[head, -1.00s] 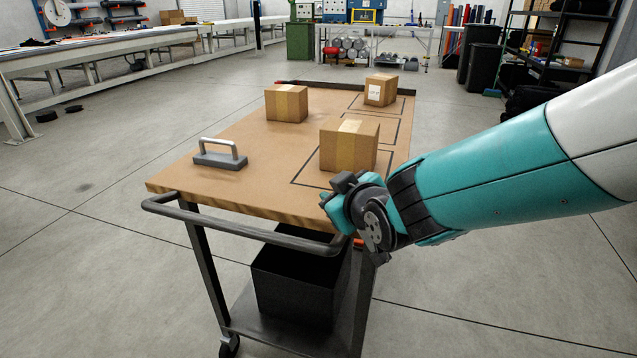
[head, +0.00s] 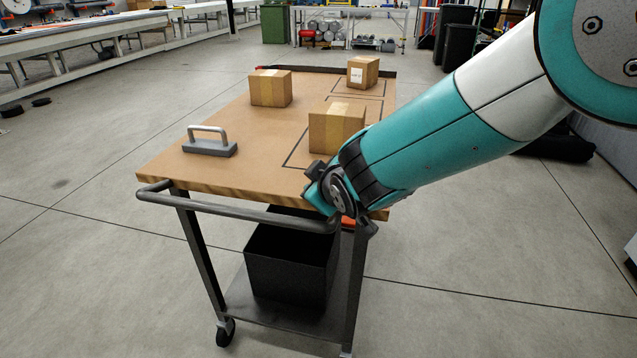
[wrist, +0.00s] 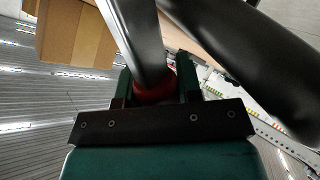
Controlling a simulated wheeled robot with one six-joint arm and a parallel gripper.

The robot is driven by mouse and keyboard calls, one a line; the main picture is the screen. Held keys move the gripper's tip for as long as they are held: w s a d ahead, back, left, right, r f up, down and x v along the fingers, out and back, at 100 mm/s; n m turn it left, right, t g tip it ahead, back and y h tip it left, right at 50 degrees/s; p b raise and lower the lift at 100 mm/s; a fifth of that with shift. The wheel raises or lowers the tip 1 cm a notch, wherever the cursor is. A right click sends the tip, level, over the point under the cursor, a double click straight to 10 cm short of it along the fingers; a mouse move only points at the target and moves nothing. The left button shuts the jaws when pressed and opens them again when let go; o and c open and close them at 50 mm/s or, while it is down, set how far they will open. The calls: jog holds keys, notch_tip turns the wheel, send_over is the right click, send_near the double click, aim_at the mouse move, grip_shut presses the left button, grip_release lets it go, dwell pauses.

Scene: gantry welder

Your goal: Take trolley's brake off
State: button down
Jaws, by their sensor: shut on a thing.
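The trolley (head: 225,182) stands before me, with a wooden top, dark frame and dark push bar (head: 245,218). A small orange-red piece (head: 348,223) shows under its near right corner, just below my wrist. In the wrist view my gripper (wrist: 153,82) has its two dark green fingers on either side of a red grip (wrist: 153,92), at the end of a dark, tapering bar that looks like the brake lever (wrist: 138,35). The fingers are shut on this grip. In the head view my wrist hides the fingers and most of the lever.
On the trolley top are three cardboard boxes (head: 337,128) and a grey block with a handle (head: 209,146). A black bin (head: 290,262) stands on the lower shelf. A thick dark bar (wrist: 245,60) passes close to my gripper. The floor around the trolley is clear.

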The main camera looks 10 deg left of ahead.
jog(key=c, duration=0.8)
grip_release()
jog(key=b+v, duration=0.1)
jog(key=v, duration=1.6)
jog(key=shift+s+d, duration=0.15)
jog(key=shift+s, duration=0.05)
jog(key=s+d+r+m+g+h+p, duration=0.1)
jog(key=s+d+r+m+g+p, duration=0.1)
jog(key=d, duration=0.4)
jog(key=s+d+r+m+g+h+p, duration=0.1)
jog(key=s+d+r+m+g+p, duration=0.15)
jog(key=d, duration=0.25)
jog(key=s+d+r+m+g+p, duration=0.1)
jog(key=s+d, duration=0.1)
jog(key=s, duration=0.2)
jog(key=s+d+r+m+g+p, duration=0.1)
jog(key=s+d+g, duration=0.1)
jog(key=s+d, duration=0.1)
jog(key=s+d+r+m+g+p, duration=0.1)
jog(key=s+d+g, duration=0.1)
jog(key=s, duration=0.2)
jog(key=shift+s+d+r+p, duration=0.3)
jog(key=shift+d+r+p, duration=0.05)
jog(key=shift+d+p, duration=0.05)
